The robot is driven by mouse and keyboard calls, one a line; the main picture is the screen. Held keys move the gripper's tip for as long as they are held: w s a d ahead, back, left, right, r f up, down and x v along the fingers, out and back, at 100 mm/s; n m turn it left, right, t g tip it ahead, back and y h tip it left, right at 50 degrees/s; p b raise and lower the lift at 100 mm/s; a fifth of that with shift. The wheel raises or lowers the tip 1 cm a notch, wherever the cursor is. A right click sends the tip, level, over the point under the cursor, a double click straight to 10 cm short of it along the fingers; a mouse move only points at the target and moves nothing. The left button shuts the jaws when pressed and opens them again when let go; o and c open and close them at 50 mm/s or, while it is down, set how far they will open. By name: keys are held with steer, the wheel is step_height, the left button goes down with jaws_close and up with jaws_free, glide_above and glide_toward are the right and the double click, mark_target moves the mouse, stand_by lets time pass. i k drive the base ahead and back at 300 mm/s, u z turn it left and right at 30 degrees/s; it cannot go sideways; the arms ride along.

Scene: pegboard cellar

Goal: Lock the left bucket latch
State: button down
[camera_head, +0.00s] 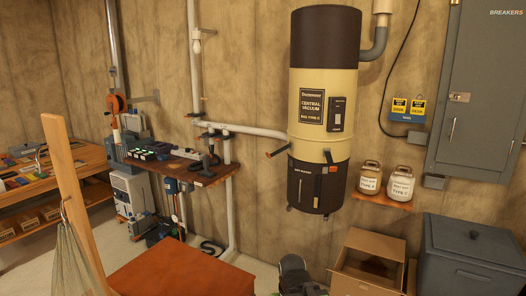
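A tall cylindrical central vacuum (322,85) in dark brown and cream hangs on the wall at centre right. Its dark lower bucket (307,192) sits directly under the cream body. The left latch (278,152) is a dark lever with an orange tip, sticking out to the left at the seam, with its tip slightly lower than its inner end. A second latch (329,158) with an orange-red end lies on the front right of the seam, angled steeply. A dark shape at the bottom centre, probably my gripper (296,274), is well below the bucket; its fingers cannot be made out.
A wooden shelf with two jars (370,178) is right of the bucket. An open cardboard box (371,262) and a grey bin (470,255) stand below. A reddish-brown tabletop (180,272) and wooden post (80,205) fill the left foreground. A cluttered wall bench (205,180) stands left.

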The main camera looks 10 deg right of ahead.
mark_target(268, 156)
steer(key=i, duration=0.9)
steer(key=z, duration=0.05)
